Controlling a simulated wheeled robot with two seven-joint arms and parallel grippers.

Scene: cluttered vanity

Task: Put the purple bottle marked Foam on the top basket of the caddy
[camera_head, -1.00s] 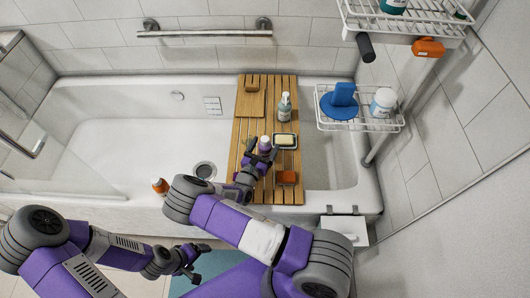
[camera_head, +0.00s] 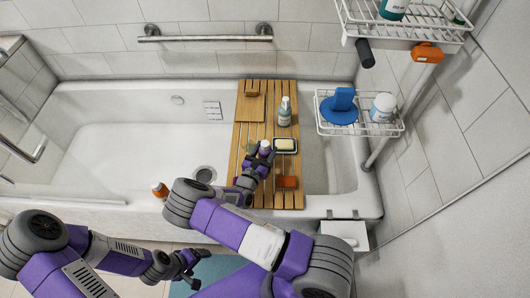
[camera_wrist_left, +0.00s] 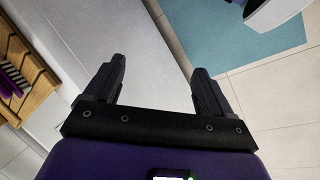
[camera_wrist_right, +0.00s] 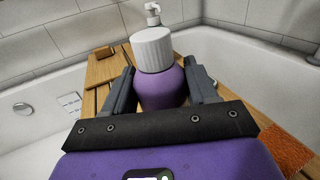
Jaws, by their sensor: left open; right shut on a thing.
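The purple bottle (camera_wrist_right: 160,88) with a white ribbed cap stands upright between the fingers of my right gripper (camera_wrist_right: 162,90), which is shut on it. In the head view the bottle (camera_head: 265,147) is over the wooden bath tray (camera_head: 242,125), beside the soap dish. Its label is not readable. The wire caddy is at the right, with a top basket (camera_head: 440,32) and a lower basket (camera_head: 362,128). My left gripper (camera_head: 190,265) is open and empty, low in front of the tub; it also shows in the left wrist view (camera_wrist_left: 158,85).
On the tray are a pump bottle (camera_head: 284,112), a soap dish (camera_head: 285,146) and a reddish-brown block (camera_head: 287,182). The lower basket holds a blue item (camera_head: 341,103) and a white jar (camera_head: 383,106). The top basket holds a teal bottle (camera_head: 394,8). An orange bottle (camera_head: 160,190) stands on the tub rim.

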